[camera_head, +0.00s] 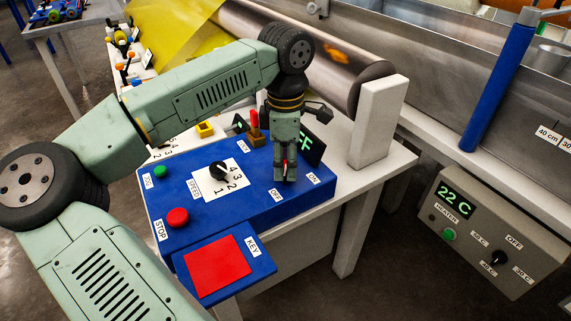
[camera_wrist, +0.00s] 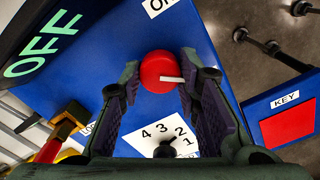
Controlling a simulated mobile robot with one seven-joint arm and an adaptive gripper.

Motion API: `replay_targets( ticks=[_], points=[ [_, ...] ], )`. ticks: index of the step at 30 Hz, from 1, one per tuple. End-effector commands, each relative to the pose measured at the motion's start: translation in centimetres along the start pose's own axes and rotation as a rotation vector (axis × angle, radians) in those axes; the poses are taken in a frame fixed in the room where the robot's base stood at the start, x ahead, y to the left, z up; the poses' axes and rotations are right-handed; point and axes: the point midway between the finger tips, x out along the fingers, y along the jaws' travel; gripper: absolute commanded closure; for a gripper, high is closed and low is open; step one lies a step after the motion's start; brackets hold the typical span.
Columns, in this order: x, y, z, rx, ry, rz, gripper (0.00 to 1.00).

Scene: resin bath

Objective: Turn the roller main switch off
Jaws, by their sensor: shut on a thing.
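The main switch is a round red knob (camera_wrist: 152,68) with a white pointer, on the blue control panel (camera_wrist: 215,75). In the wrist view its pointer aims right, roughly towards the side with the OFF label (camera_wrist: 273,52). The ON label (camera_wrist: 158,6) is at the top. My gripper (camera_wrist: 160,72) is shut on the knob, one finger on each side. In the head view my gripper (camera_head: 286,175) points down onto the panel and hides nearly all of the knob. The display (camera_wrist: 42,47) reads OFF in green; in the head view it is partly hidden.
A black speed dial (camera_head: 217,171), a green button (camera_head: 159,172) and a red STOP button (camera_head: 177,217) share the panel. A red KEY pad (camera_head: 218,268) is in front. A red-handled lever (camera_head: 255,125) and a white post (camera_head: 378,122) stand close to my gripper.

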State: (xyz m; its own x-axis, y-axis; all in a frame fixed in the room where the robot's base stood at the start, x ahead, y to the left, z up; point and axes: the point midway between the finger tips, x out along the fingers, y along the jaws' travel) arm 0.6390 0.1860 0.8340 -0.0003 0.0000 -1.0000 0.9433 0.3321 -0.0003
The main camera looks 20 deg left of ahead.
Motion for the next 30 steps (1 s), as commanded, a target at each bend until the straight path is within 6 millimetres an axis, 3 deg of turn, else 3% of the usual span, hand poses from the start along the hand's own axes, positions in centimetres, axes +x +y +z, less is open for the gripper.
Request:
replay_targets(
  ticks=[12,29,30],
  points=[
    [-0.01,0.05,0.03,0.2,-0.002,0.001,0.97],
    [-0.05,0.06,0.03,0.232,-0.001,0.001,0.97],
    [-0.05,0.06,0.02,0.232,-0.001,0.001,0.69]
  ],
)
